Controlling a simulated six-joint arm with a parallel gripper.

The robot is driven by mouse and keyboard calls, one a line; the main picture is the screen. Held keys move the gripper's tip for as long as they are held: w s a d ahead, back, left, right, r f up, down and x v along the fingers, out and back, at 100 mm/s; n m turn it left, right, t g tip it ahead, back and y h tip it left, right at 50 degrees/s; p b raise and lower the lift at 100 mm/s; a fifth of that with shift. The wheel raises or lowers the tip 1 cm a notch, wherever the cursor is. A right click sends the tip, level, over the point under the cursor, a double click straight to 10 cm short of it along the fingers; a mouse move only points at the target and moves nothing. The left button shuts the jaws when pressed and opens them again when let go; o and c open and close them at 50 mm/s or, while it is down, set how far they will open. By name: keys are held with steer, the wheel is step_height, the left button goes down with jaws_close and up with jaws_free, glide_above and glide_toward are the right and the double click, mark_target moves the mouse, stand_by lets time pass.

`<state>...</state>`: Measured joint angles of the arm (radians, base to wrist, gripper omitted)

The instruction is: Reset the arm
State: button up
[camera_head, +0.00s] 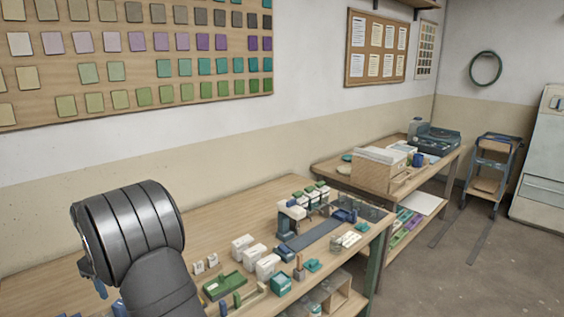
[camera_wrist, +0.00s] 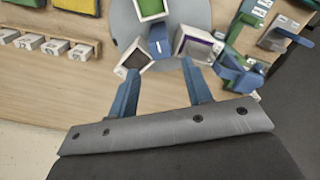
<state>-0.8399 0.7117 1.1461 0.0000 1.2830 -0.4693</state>
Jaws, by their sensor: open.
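My gripper (camera_wrist: 160,92) shows in the wrist view with its two blue fingers apart and nothing held between them. It hangs above the wooden bench, with a round grey plate (camera_wrist: 124,28) beyond the fingertips. On or at the edge of that plate are a green-and-white bucket (camera_wrist: 152,8), a white bucket with a dark inside (camera_wrist: 134,57) and a white bucket with a purple inside (camera_wrist: 196,46). A blue piece (camera_wrist: 158,40) stands between them. In the head view my dark arm covers part of the bench at lower left, and the fingers are mostly hidden.
The wooden bench (camera_head: 214,220) holds white boxes (camera_head: 267,265), a green tray (camera_head: 224,286), a teal box (camera_head: 281,284) and a dark strip (camera_head: 315,234). A second table (camera_head: 330,170) stands behind. A trolley (camera_head: 490,168) stands at the right. The floor at right is mostly clear.

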stand_by(0.3)
step_height(320, 180, down, 7)
steer(key=shift+f, duration=0.15)
steer(key=shift+m, duration=0.4)
steer(key=shift+r+m, duration=0.2)
steer(key=shift+m, duration=1)
